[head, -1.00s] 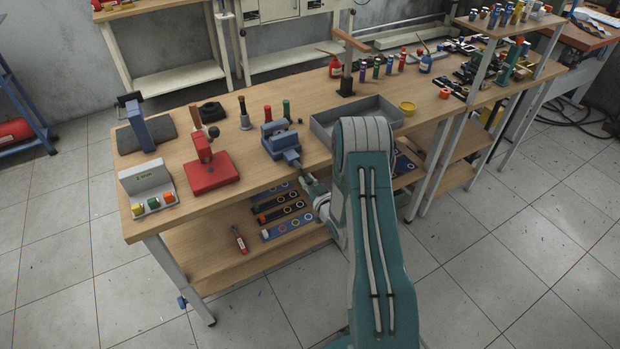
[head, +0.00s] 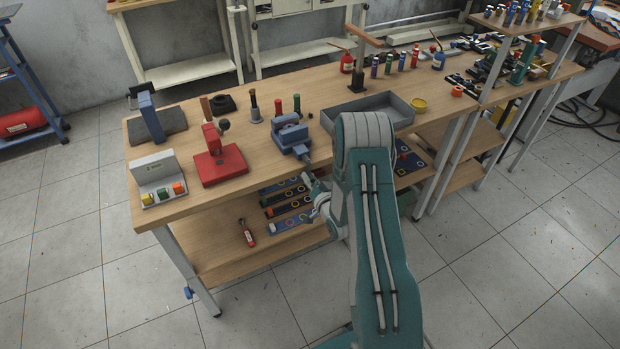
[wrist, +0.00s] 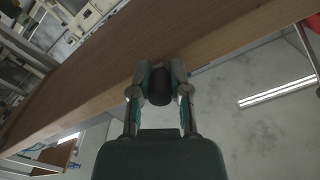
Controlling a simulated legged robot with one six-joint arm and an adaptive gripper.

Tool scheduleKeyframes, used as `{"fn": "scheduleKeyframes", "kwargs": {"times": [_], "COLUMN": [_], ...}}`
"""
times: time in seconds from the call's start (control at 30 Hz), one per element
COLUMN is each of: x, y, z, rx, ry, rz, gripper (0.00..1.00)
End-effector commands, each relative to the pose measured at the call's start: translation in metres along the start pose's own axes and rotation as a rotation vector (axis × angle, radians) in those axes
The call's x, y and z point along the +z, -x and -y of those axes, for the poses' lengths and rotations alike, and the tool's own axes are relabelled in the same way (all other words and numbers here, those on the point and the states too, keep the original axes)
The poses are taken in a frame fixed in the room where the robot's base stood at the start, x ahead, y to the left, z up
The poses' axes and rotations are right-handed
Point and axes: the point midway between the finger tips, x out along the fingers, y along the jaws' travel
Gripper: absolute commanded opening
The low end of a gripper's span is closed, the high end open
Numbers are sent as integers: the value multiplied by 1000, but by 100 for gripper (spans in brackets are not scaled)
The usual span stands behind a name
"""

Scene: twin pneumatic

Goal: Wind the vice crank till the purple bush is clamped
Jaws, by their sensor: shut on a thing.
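The blue vice (head: 290,136) stands at the front edge of the wooden bench, its screw end pointing towards me. My gripper (head: 312,184) is just in front of and below the vice, partly hidden by my arm. In the wrist view my gripper (wrist: 160,84) has its two fingers closed on a dark, round-ended crank handle (wrist: 160,88). The rest of the crank is hard to make out. I cannot make out the purple bush in the vice jaws at this size.
A red press (head: 218,160) and a grey box with coloured buttons (head: 157,182) stand left of the vice. A grey tray (head: 367,108) lies to its right. The bench's front edge and lower shelf (head: 215,250) are close to my gripper.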

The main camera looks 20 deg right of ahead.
Motion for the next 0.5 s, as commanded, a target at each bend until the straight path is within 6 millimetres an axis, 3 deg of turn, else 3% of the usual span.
{"fn": "scheduleKeyframes", "kwargs": {"times": [0.3,0.33,0.4,0.5], "x": [4,4,4,3], "y": [2,2,2,2], "z": [-1,-1,-1,-1], "rx": [6,6,6,4], "ry": [-4,-4,-4,-3], "rz": [10,10,10,7], "gripper": [0,28,58,58]}}
